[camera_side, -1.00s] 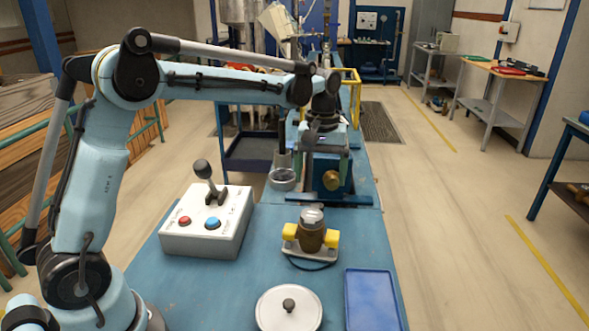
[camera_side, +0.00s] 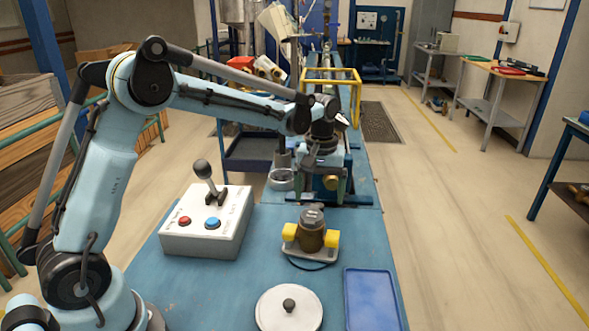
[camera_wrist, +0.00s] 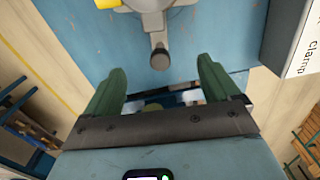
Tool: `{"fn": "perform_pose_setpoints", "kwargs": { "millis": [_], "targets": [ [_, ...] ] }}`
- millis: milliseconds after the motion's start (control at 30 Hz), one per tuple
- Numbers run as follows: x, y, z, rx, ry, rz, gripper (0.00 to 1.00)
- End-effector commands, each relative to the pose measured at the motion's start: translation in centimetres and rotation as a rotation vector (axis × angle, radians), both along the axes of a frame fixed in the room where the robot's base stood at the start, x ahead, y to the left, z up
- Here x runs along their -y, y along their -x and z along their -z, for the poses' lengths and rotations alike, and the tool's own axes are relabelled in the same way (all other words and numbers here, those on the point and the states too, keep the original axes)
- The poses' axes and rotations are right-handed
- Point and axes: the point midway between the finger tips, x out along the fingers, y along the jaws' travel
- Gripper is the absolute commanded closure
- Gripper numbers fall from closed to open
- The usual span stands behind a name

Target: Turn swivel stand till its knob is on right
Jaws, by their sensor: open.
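The swivel stand (camera_side: 291,246) is a grey base on the blue bench, carrying a brown-bronze meter (camera_side: 311,232) with yellow end caps. In the wrist view the stand (camera_wrist: 150,22) is at the top, cut off by the edge. Its grey arm ends in a dark knob (camera_wrist: 160,58) pointing toward my gripper, the far side of the stand in the side view. My gripper (camera_wrist: 162,68) is open, its two green fingers on either side of the knob's line, with no contact visible. In the side view my gripper (camera_side: 309,160) is behind the stand, partly hidden.
A white control box (camera_side: 207,232) with a lever is on the left. A white lid (camera_side: 289,316) and an empty blue tray (camera_side: 373,301) lie in front.

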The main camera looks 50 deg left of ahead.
Motion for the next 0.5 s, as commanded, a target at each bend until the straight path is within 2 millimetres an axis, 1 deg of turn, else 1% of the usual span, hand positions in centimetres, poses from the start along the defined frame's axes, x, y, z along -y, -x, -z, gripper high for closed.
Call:
{"fn": "perform_pose_setpoints", "kwargs": {
  "millis": [167,500],
  "targets": [
    [0.0,0.0,0.1,0.0,0.0,0.0,0.11],
    [-0.01,-0.02,0.98,0.0,0.0,0.0,0.11]
  ]
}}
